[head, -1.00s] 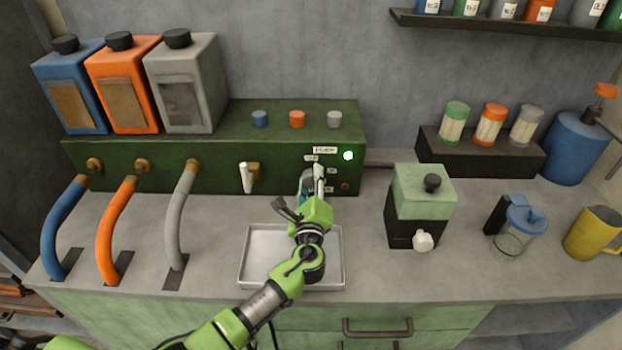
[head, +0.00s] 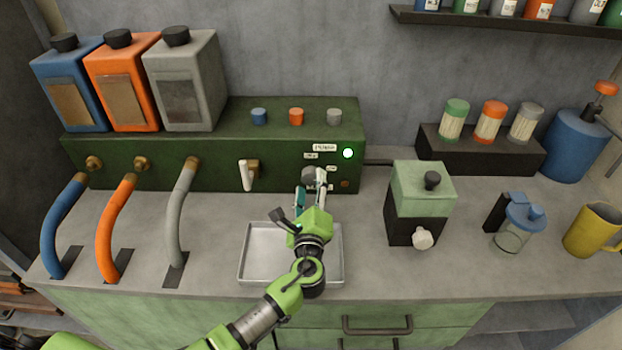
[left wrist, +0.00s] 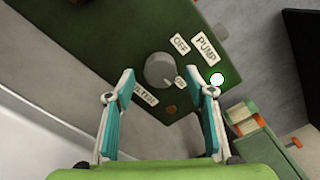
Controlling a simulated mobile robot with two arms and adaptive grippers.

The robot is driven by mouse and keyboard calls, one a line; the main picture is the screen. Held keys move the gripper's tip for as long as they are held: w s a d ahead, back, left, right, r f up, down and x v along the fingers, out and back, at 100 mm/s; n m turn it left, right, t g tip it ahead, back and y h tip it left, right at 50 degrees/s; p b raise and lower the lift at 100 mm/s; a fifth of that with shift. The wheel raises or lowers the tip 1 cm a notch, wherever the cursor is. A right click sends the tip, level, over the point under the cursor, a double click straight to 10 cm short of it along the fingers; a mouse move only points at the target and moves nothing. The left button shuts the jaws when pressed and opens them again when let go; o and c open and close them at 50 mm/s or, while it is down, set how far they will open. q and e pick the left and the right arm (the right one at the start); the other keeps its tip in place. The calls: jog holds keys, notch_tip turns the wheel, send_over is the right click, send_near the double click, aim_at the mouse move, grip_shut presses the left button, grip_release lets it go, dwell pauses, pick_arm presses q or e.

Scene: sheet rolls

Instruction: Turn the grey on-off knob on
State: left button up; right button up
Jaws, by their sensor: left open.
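The grey knob (head: 309,175) is on the front of the green machine (head: 215,165). In the left wrist view the round grey knob (left wrist: 160,70) shows between the two fingertips, with a small gap on each side. Labels OFF (left wrist: 181,44) and PUMP (left wrist: 205,48) are beside it, and a small label sits at its edge. A lamp (head: 348,153) near the knob glows green. My left gripper (head: 311,189) is open and empty in front of the knob, apart from it. My right gripper is not in view.
A metal tray (head: 250,275) lies below my left arm. A white-handled tap (head: 247,175) is left of the knob. A green and black grinder (head: 418,205) stands to the right. Bare counter (head: 365,240) lies between tray and grinder.

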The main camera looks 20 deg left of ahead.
pick_arm(q)
jog(key=v, duration=0.8)
jog(key=shift+s+d+r, duration=0.1)
jog(key=shift+s, duration=0.15)
